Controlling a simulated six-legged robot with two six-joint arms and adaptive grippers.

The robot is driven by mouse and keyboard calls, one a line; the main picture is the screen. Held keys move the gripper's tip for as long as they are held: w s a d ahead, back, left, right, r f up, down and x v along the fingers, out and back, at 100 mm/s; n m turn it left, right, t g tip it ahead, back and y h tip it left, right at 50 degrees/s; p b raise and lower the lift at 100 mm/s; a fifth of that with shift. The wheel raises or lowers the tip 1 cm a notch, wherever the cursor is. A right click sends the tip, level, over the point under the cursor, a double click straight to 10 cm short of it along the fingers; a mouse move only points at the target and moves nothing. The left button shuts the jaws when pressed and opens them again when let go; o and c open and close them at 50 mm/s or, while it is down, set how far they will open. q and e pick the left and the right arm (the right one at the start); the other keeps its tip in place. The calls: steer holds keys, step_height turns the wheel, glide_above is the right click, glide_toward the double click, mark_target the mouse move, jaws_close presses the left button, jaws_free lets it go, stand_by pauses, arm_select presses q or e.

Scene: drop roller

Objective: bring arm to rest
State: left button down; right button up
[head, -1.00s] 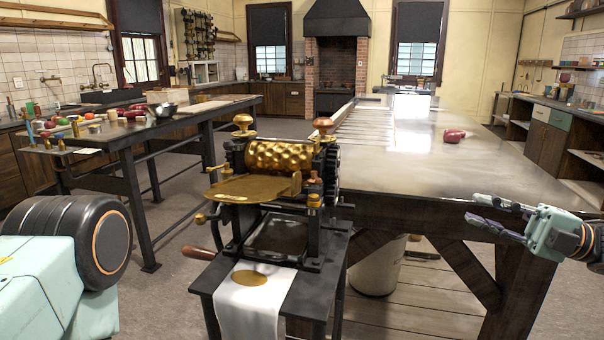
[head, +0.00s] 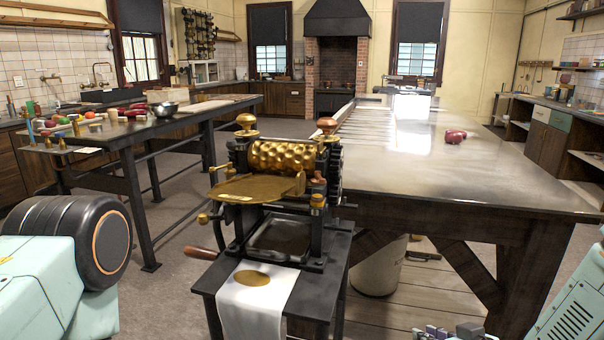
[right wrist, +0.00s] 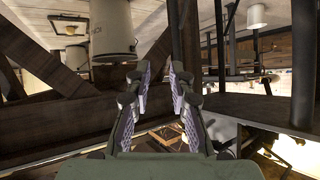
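My right gripper (head: 455,332) shows only in part at the bottom edge of the head view, low in front of the big table. In the right wrist view its two fingers (right wrist: 160,88) stand apart with nothing between them. My left gripper is out of view. The roller machine (head: 285,157) has a dimpled brass roller between two dark side posts with knobs on top. A brass plate (head: 262,188) lies in front of the roller. A white cloth or sheet (head: 255,305) with a gold oval hangs over the front of its dark stand. My right gripper is apart from the machine.
The big table (head: 390,180) fills the right, with a dark red object (head: 455,136) on it. A pale bucket (head: 378,270) stands beneath, and also shows in the right wrist view (right wrist: 110,35).

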steer(key=s+a+f+m+g+h, duration=0.1)
steer(key=s+f+g, duration=0.2)
steer(key=s, duration=0.8)
steer(key=s+a+f+m+g+h, duration=0.1)
steer(key=s+f+g, duration=0.3)
steer(key=s, duration=0.8)
steer(key=s+f+g+h, duration=0.1)
steer(key=s+f+g, duration=0.3)
steer(key=s+f, duration=0.3)
steer(key=s, duration=0.5)
steer(key=shift+a+m+h, duration=0.4)
steer(key=shift+f, duration=0.1)
